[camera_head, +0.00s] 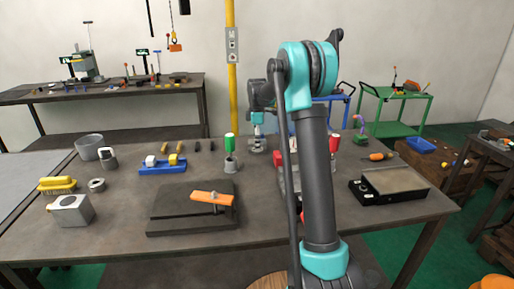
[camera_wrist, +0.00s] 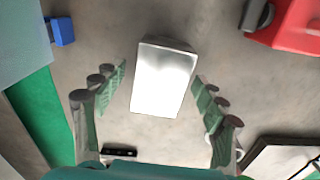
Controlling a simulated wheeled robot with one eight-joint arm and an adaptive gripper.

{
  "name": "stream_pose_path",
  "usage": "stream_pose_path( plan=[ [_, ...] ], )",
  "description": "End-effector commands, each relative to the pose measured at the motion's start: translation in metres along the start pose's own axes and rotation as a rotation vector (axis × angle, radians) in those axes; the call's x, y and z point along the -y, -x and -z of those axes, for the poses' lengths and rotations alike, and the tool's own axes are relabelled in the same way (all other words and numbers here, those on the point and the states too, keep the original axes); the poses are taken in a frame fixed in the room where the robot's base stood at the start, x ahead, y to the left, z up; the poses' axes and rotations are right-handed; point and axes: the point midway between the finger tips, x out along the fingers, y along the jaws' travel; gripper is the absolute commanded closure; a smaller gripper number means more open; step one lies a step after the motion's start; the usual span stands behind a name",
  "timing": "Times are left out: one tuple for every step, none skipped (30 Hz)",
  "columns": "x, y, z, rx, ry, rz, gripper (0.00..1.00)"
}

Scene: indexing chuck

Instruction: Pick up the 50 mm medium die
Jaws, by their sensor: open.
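A pale, shiny metal block, which looks like the medium die (camera_wrist: 165,80), lies on the grey table in the wrist view. It sits between the two fingers of my gripper (camera_wrist: 160,84), with a gap on each side. The fingers are spread and hold nothing. In the head view my gripper (camera_head: 257,146) is small and low over the back of the table, beyond my arm. I cannot pick out the die clearly there, and my arm hides part of the table. No size mark on the block is readable.
A red object (camera_wrist: 298,22) is at the upper right in the wrist view. In the head view a green-handled tool (camera_head: 230,143) stands left of my gripper.

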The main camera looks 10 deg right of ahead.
Motion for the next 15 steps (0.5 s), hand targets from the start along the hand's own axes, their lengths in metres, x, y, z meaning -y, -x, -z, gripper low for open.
stream_pose_path(
  plan=[
    [0.0001,-0.0022,0.0000,0.000,0.000,0.000,0.28],
    [0.0001,-0.0029,0.0000,0.000,0.000,0.000,0.28],
    [0.0001,-0.0033,0.0000,0.000,0.000,0.000,0.28],
    [0.0001,-0.0034,0.0000,0.000,0.000,0.000,0.28],
    [0.0001,-0.0033,0.0000,0.000,0.000,0.000,0.28],
    [0.0000,-0.0032,0.0000,0.000,0.000,0.000,0.28],
    [0.0000,-0.0032,0.0000,0.000,0.000,0.000,0.28],
    [0.0000,-0.0032,0.0000,0.000,0.000,0.000,0.28],
    [0.0000,-0.0031,0.0000,0.000,0.000,0.000,0.33],
    [0.0000,-0.0031,0.0000,0.000,0.000,0.000,0.37],
    [0.0000,-0.0031,0.0000,0.000,0.000,0.000,0.41],
    [0.0000,-0.0031,0.0000,0.000,0.000,0.000,0.46],
    [0.0000,-0.0031,0.0000,0.000,0.000,0.000,0.50],
    [0.0000,-0.0031,0.0000,0.000,0.000,0.000,0.53],
    [0.0000,-0.0030,0.0000,0.000,0.000,0.000,0.58]
  ],
)
